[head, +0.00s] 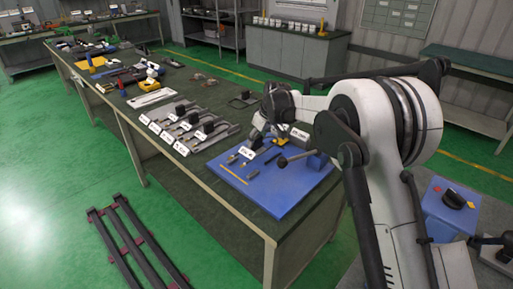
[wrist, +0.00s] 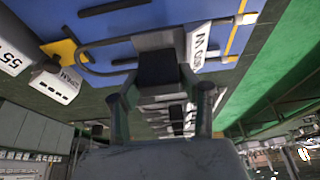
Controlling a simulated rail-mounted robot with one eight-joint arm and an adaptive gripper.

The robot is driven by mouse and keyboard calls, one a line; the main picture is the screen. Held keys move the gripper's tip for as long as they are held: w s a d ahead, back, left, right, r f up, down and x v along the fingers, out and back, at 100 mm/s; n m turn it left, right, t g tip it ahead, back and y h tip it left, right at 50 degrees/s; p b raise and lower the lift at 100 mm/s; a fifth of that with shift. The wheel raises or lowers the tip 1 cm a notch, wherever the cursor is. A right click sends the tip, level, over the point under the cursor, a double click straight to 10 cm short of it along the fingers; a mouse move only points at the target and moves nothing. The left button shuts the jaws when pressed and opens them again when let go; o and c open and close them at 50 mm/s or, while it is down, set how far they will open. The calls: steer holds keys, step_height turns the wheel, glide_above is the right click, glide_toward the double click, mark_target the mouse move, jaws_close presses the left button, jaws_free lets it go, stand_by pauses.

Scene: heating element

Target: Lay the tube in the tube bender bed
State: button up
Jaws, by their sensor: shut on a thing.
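My gripper (head: 262,137) is low over the blue mat on the bench. In the wrist view my gripper (wrist: 158,85) is shut, and the grey bent tube (wrist: 104,71) runs into the space at its fingertips. The tube has a U-shaped bend at left and a long leg running to the right above the mat. The exact grip contact is hidden behind the dark pad. I cannot tell for sure which part is the bender bed.
The blue mat (head: 284,204) holds small rods and a white card (head: 246,153). A white label (wrist: 200,45) stands close by my gripper. Grey fixtures with cards (head: 190,132) stand left of the mat. The mat's front is clear.

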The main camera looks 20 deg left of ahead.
mark_target(259, 142)
steer(key=shift+f, duration=2)
steer(key=shift+f, duration=0.2)
steer(key=o, duration=1.4)
steer(key=shift+c, duration=0.2)
steer(key=shift+r, duration=0.15)
steer(key=shift+r, duration=0.2)
steer(key=v, duration=1.1)
steer(key=shift+d+r, duration=0.25)
steer(key=shift+r, duration=0.05)
steer(key=shift+s+d, duration=0.1)
steer(key=shift+s, duration=0.05)
